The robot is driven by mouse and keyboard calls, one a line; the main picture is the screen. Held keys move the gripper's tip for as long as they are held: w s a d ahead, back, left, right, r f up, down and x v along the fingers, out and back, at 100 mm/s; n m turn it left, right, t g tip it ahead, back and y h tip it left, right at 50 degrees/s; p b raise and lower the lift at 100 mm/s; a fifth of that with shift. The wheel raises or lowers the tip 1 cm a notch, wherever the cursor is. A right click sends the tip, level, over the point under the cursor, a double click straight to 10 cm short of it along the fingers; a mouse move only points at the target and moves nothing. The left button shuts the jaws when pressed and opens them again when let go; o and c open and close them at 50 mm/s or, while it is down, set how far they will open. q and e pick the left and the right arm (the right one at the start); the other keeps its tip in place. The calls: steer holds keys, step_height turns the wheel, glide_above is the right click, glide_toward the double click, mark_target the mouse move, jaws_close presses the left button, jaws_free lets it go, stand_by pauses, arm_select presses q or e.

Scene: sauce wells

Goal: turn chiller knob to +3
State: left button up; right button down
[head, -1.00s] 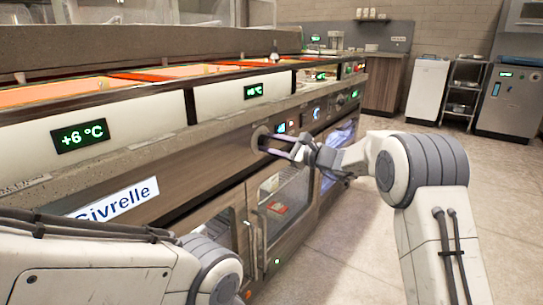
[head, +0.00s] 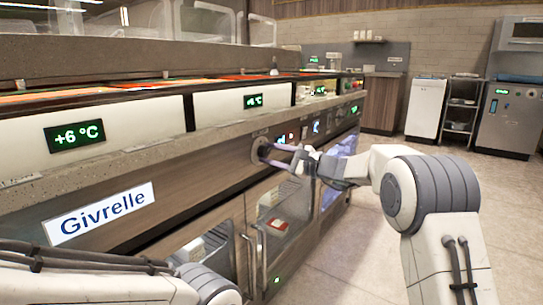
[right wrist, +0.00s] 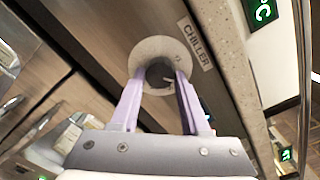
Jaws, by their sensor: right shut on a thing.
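The chiller knob (right wrist: 160,73) is a dark round knob in a pale ring dial on the wood-brown counter front. A "CHILLER" label (right wrist: 195,42) sits beside it in the right wrist view. In the head view its pale dial (head: 259,149) shows at the fingertips. My right gripper (right wrist: 157,80) has its two lilac fingers on either side of the knob, shut on it; it also shows in the head view (head: 270,156). The dial's marks are too small to read. My left arm shows at the lower left of the head view, but its gripper is out of view.
Green displays (head: 78,135) on the white panels read +6 °C. More knobs and small displays (head: 316,126) run along the front to the right. A "Givrelle" sign (head: 102,212) and glass-doored cabinets (head: 285,215) lie below. Open floor is at the right.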

steer(key=shift+c, duration=1.9)
jaws_free()
steer(key=p+v, duration=0.3)
steer(key=v, duration=0.7)
steer(key=shift+s+d, duration=0.15)
steer(key=shift+d, duration=0.05)
